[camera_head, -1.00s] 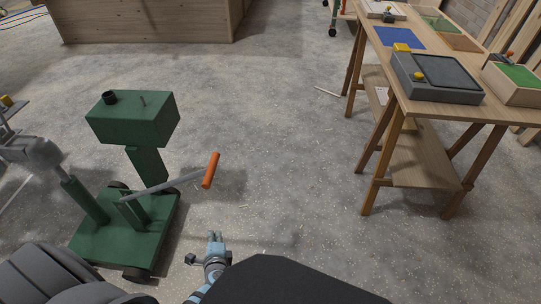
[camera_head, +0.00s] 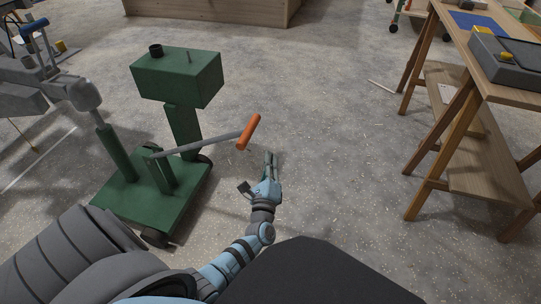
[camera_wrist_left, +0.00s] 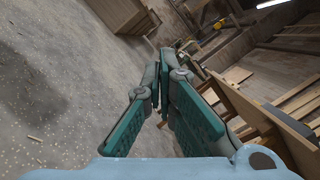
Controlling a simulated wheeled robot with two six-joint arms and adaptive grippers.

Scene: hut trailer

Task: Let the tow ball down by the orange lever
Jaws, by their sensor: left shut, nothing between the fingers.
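The orange lever (camera_head: 249,132) is the grip at the end of a grey rod that rises from the green wheeled mover (camera_head: 130,203) at left in the head view. The grey tow ball (camera_head: 85,95) sits at the end of a grey coupling, above a green post (camera_head: 115,150) on the mover. My left gripper (camera_head: 270,156) is shut and empty, just below and to the right of the orange grip in the picture. A gap of floor seems to show between them. In the left wrist view the teal fingers (camera_wrist_left: 172,70) are together, and the lever is not seen there.
A wooden workbench (camera_head: 470,95) with trestle legs stands at right. A wooden crate or counter (camera_head: 215,10) is at the back. The speckled floor (camera_head: 340,150) between mover and bench is clear, apart from small scraps.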

